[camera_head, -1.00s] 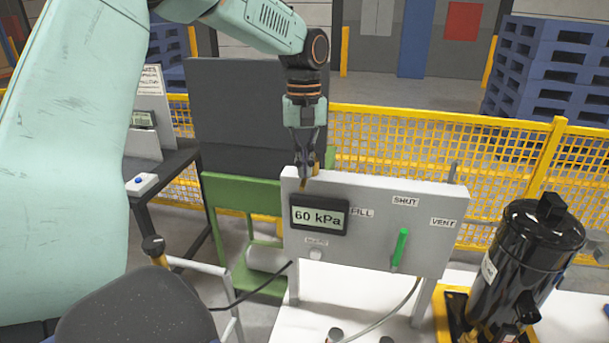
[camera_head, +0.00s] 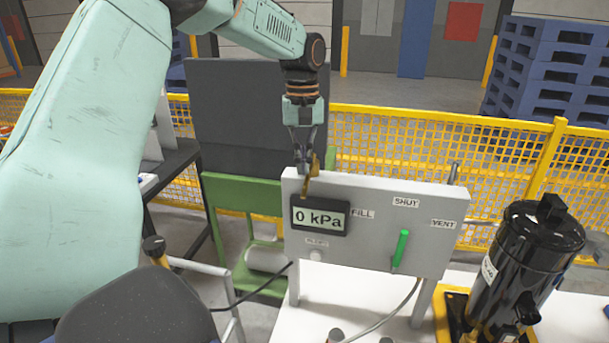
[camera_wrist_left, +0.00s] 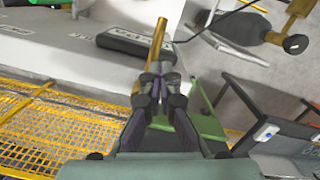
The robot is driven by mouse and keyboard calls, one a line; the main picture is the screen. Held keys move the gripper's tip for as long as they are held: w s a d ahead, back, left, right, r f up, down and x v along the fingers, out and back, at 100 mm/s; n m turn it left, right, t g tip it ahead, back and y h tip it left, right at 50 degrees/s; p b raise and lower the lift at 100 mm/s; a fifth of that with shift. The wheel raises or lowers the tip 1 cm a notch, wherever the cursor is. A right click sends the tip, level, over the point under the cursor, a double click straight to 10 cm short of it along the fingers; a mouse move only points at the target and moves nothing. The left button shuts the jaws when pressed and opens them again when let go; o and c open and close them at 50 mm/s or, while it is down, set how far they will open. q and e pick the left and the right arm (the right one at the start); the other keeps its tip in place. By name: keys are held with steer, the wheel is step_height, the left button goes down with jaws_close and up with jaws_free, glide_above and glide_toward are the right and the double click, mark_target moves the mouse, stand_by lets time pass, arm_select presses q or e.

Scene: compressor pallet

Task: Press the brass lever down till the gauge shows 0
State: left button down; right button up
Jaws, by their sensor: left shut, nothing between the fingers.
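The gauge (camera_head: 319,217) on the grey panel (camera_head: 375,190) reads 0 kPa in the head view. The brass lever (camera_head: 311,181) stands at the panel's top left edge, just above the gauge; it also shows in the left wrist view (camera_wrist_left: 156,48). My left gripper (camera_head: 302,170) is shut, with its fingertips at the lever; the wrist view shows the fingertips (camera_wrist_left: 161,82) against or very close to it, and I cannot tell if they touch. Nothing is between the fingers. My right gripper is not in view.
A green handle (camera_head: 400,248) sits on the panel under the SHUT label. A black compressor (camera_head: 527,262) stands at the right. Yellow mesh fencing (camera_head: 400,145) runs behind the panel. A green stand (camera_head: 240,192) is at its left.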

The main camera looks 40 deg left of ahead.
arm_select(q)
step_height(320, 180, up, 12)
steer(key=shift+w+a, duration=0.4)
steer(key=shift+f, duration=0.1)
stand_by(0.4)
steer(key=shift+s, duration=0.1)
